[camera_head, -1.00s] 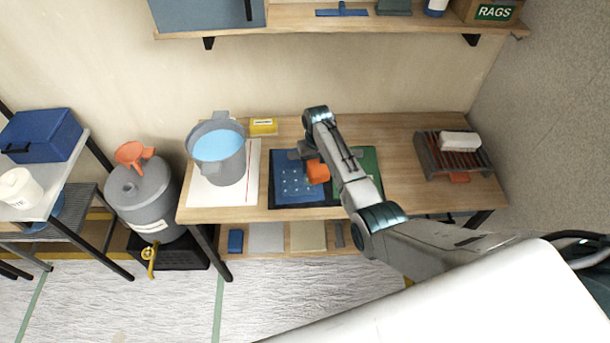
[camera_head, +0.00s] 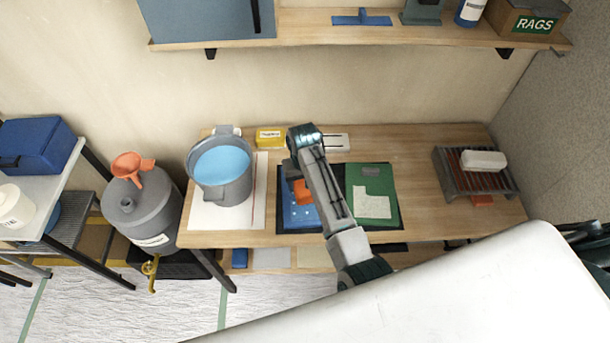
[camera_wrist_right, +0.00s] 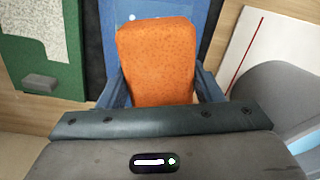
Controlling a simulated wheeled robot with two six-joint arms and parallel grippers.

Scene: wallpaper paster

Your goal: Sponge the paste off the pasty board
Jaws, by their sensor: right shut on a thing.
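My right gripper (camera_head: 302,187) is shut on an orange sponge (camera_head: 303,194), over a blue board (camera_head: 299,217) with white spots. In the right wrist view the orange sponge (camera_wrist_right: 157,60) sits between the two blue fingers of the gripper (camera_wrist_right: 161,84). The blue board (camera_wrist_right: 204,22) lies behind it, with one white spot showing near the top. Whether the sponge touches the board, I cannot tell. My arm hides part of the board in the head view. My left gripper is not in view.
A green board (camera_head: 391,180) with a white speckled patch lies right of the blue one. A grey bucket (camera_head: 223,193) of blue water stands left on a white sheet. A yellow box (camera_head: 271,139) is behind. A slatted rack (camera_head: 447,170) holds a white block at right.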

